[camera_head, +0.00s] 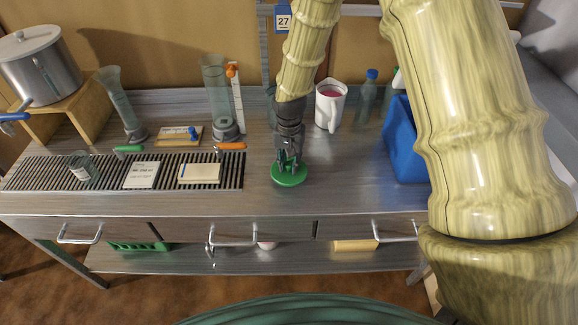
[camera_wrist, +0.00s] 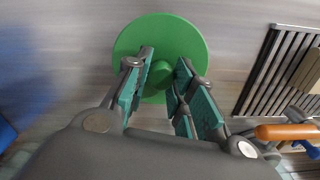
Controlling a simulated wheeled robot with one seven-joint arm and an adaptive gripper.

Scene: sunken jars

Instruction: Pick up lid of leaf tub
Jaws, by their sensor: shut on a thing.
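A round green lid (camera_head: 290,181) with a central knob is at the right of the grille on the steel bench. In the wrist view the lid (camera_wrist: 160,38) lies flat across my fingertips. My gripper (camera_head: 289,163) points straight down and is shut on the lid's knob, which shows between the two finger pads (camera_wrist: 166,82). I cannot tell whether the lid touches the bench top or hangs slightly above it. No tub body shows below the lid; the lid and gripper hide what is directly underneath.
A white jug (camera_head: 329,105) with pink contents and a blue container (camera_head: 401,145) stand to the right. The bench front beside the lid is clear.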

